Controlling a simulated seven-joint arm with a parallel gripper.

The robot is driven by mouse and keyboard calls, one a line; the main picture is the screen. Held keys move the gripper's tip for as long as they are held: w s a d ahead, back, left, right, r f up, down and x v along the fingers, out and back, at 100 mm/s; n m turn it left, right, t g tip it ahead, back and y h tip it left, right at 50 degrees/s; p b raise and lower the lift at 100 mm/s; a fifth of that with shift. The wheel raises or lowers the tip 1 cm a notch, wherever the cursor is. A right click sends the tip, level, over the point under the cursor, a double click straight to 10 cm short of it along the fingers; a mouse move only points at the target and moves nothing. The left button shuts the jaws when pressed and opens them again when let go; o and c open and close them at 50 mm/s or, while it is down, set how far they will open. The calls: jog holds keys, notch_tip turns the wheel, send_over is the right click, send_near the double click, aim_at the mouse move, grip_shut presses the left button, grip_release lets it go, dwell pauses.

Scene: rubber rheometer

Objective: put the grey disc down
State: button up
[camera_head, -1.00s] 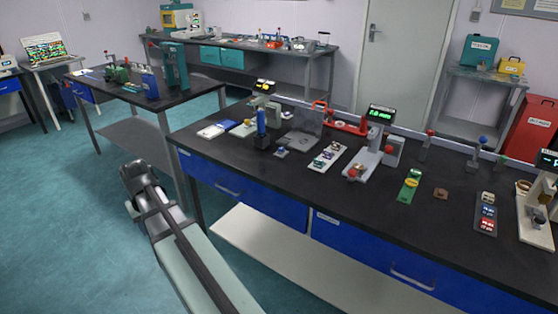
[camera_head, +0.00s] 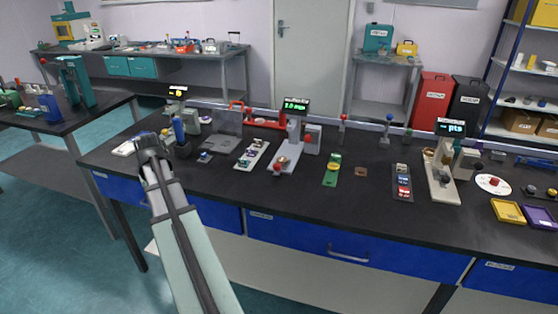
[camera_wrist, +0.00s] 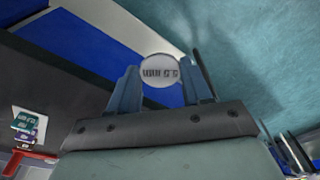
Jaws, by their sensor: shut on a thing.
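The grey disc (camera_wrist: 160,71) shows in the wrist view, held between the tips of my gripper's two blue-grey fingers. It is round, with dark printed marks across its face. My gripper (camera_wrist: 163,82) is shut on it. In the head view my gripper (camera_head: 150,148) is in front of the left part of the dark bench (camera_head: 300,205). I cannot make out the disc in that view. In the wrist view a blue drawer front lies beyond the disc.
Yellow (camera_head: 508,211) and purple (camera_head: 539,215) trays lie at right. Bare bench top runs along the front.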

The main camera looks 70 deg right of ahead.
jog(key=s+d+r+m, duration=0.1)
jog(key=s+d, duration=0.3)
jog(key=d, duration=0.1)
jog(key=s+d+r+m, duration=0.1)
jog(key=s+d, duration=0.3)
jog(key=d, duration=0.1)
jog(key=s+d+r+m, duration=0.1)
jog(key=s+d, duration=0.2)
jog(key=d, duration=0.2)
jog(key=shift+s+d, duration=0.4)
jog(key=s+d+r+m, duration=0.1)
jog(key=s+d, duration=0.4)
jog(key=s+d+r+m, duration=0.1)
jog(key=s+d+r, duration=0.1)
jog(key=s+d, duration=0.3)
jog(key=s+d+r+m, duration=0.1)
jog(key=s+d+r, duration=0.1)
jog(key=s+d, duration=0.3)
jog(key=shift+s+m+g, duration=0.3)
jog(key=shift+s+m, duration=0.1)
jog(key=shift+s, duration=0.5)
notch_tip(320, 180, up, 2)
send_over(282, 159)
jog(key=shift+m, duration=0.4)
jog(key=shift+a+f, duration=0.2)
jog(key=shift+f, duration=4.55)
jog(key=shift+f, duration=0.1)
jog(key=o, duration=1)
